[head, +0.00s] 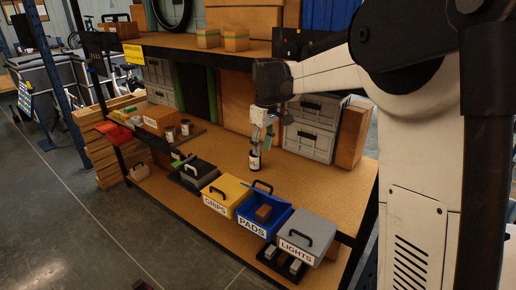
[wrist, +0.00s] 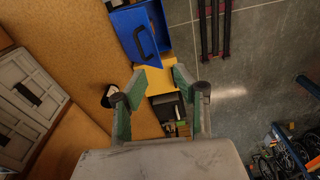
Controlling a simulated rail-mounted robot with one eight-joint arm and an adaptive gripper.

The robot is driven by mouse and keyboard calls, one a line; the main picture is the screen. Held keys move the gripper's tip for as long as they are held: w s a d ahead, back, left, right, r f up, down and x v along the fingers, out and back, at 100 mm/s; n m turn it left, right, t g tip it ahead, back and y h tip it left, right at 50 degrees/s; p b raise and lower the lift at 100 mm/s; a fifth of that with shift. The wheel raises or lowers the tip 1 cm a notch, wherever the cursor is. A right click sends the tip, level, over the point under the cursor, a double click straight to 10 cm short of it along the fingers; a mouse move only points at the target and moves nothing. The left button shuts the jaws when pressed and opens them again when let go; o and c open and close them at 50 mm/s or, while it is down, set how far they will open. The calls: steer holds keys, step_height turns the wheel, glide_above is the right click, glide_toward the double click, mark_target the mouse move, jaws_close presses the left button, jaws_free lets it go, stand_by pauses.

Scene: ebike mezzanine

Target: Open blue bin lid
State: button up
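The blue bin (head: 246,228), labelled PADS, stands in the front row of the workbench, between the yellow and grey bins. A brown block (head: 263,212) shows within its blue walls. A black handle (head: 263,186) shows at its back edge, and the lid appears tilted up there; its exact angle is unclear. In the wrist view the blue bin (wrist: 126,24) is at top centre, with its black handle beyond my fingertips. My gripper (head: 262,143) is behind the bin row and apart from the blue bin. Its green-padded fingers (wrist: 158,78) are spread with nothing between them.
A dark bottle (head: 254,160) stands close to my gripper. The yellow GRIPS bin (head: 228,190), grey LIGHTS bin (head: 308,234) and black bin (head: 199,172) have handled lids. Grey drawer boxes (head: 310,140) stand behind. An upper shelf (head: 190,42) overhangs the bench. Some benchtop is clear.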

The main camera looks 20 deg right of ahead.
steer(key=shift+s+a+r, duration=0.25)
steer(key=shift+s+r, duration=0.15)
steer(key=shift+s, duration=0.3)
steer(key=shift+s+a+r, duration=0.25)
steer(key=shift+s+r, duration=0.15)
steer(key=shift+s, duration=0.3)
